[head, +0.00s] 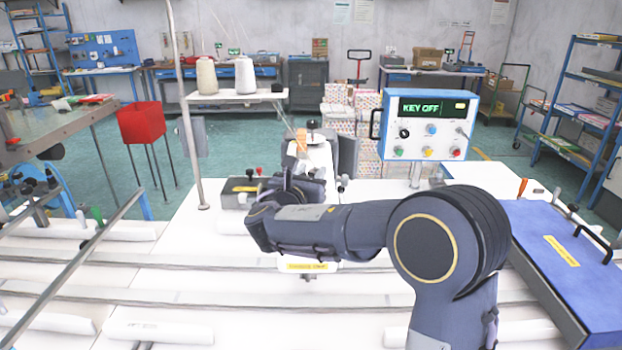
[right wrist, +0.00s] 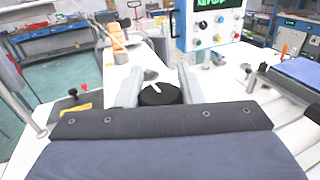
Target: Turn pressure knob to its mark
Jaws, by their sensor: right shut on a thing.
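The pressure knob (right wrist: 160,96) is a round black knob with a white pointer line. In the right wrist view it sits between the two grey fingers of my right gripper (right wrist: 160,88). The gripper is shut on its sides. The pointer slants toward the upper left in that view. I cannot make out the mark beside it. In the head view my right gripper (head: 300,183) is over the white sewing machine (head: 318,155), and my wrist hides the knob. My left gripper is not in view.
A control box (head: 428,122) reading KEY OFF stands behind, to the right. Thread cones (head: 245,76) stand on a shelf at the back left. A blue-topped block (head: 570,250) lies at the right.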

